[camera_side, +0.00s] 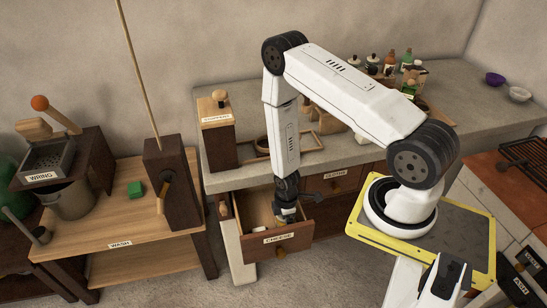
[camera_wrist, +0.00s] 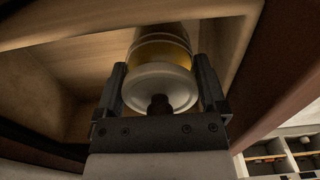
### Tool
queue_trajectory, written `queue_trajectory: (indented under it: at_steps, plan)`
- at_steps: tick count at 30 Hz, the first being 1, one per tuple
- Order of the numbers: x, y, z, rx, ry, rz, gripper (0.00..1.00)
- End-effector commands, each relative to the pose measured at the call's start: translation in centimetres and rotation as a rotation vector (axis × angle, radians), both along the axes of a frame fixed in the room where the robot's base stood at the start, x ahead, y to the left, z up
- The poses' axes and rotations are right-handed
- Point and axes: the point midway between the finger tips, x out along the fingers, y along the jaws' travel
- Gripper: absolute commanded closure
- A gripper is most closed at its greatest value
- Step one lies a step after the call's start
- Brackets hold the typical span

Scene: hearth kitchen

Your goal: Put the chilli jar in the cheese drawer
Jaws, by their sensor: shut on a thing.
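My gripper (camera_side: 286,208) points down inside the open cheese drawer (camera_side: 298,240), whose front carries a label reading CHEESE. In the wrist view my gripper (camera_wrist: 161,90) is shut on a jar, the chilli jar (camera_wrist: 166,50), with a white round end and an amber-yellow body. Its label is not readable. The jar sits between the two dark fingers, with the drawer's pale wooden interior (camera_wrist: 75,60) around it. In the side view the jar is mostly hidden by my gripper, and whether it touches the drawer floor cannot be told.
A second drawer (camera_side: 340,180) is shut to the right, with a dark handle near my gripper. Several jars and bottles (camera_side: 390,62) stand at the back of the grey counter (camera_side: 470,85). A wooden box (camera_side: 216,135) stands at the counter's left end. A wash bench (camera_side: 120,215) is at left.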

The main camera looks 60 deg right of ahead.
Motion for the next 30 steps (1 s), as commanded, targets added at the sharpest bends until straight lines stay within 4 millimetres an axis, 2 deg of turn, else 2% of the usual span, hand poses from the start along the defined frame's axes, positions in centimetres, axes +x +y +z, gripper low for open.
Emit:
queue_trajectory:
  at_steps: [4, 18, 19, 20, 30]
  plan:
    - [0.0, 0.0, -0.9, 0.0, 0.0, 0.0, 0.96]
    - [-0.04, 0.01, -1.31, 0.001, 0.001, 0.0, 0.96]
    - [-0.05, 0.02, -1.32, 0.001, 0.001, 0.0, 0.03]
    - [-0.04, 0.01, -1.31, 0.001, 0.001, 0.0, 0.0]
    - [-0.05, 0.02, -1.2, 0.001, 0.001, 0.0, 0.0]
